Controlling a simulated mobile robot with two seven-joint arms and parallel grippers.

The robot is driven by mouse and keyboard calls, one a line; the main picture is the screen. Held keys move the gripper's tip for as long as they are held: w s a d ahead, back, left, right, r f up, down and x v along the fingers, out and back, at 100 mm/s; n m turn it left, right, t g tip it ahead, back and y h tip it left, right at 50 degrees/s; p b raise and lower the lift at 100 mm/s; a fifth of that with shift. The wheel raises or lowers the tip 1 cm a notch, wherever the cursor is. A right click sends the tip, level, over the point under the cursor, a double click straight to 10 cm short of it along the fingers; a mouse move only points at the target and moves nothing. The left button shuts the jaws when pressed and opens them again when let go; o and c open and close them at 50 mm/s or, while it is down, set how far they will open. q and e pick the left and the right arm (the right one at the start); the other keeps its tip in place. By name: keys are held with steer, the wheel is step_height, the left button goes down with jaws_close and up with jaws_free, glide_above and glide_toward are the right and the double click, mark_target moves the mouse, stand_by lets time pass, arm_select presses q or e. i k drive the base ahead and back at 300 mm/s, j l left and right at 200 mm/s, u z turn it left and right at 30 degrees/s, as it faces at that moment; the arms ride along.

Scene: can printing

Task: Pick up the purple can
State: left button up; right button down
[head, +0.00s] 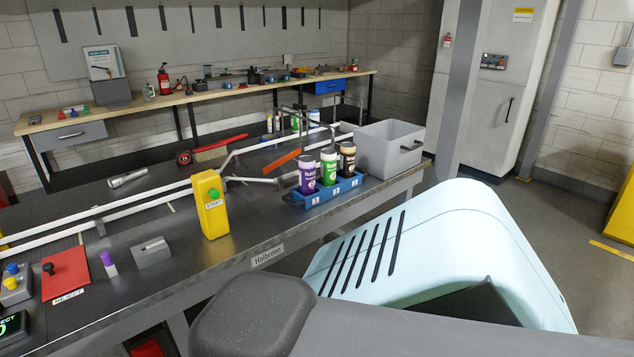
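The purple can (307,174) has a white top and stands upright in the left slot of a blue holder (325,200). The holder sits near the front edge of the dark workbench (262,222). A green can (328,168) stands in the middle slot, and a dark can with a brown label (347,160) stands in the right slot. The lower parts of the cans are hidden by the holder's front wall. Neither of my grippers shows in the head view.
A grey bin (390,147) stands right of the holder. Rails with arms (245,181) run behind. A small purple-and-white object (108,263) and red pad (66,273) are farther left. More bottles (296,122) stand behind.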

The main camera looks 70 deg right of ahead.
mark_target(306, 162)
steer(key=z, duration=2.85)
steer(key=l, duration=0.1)
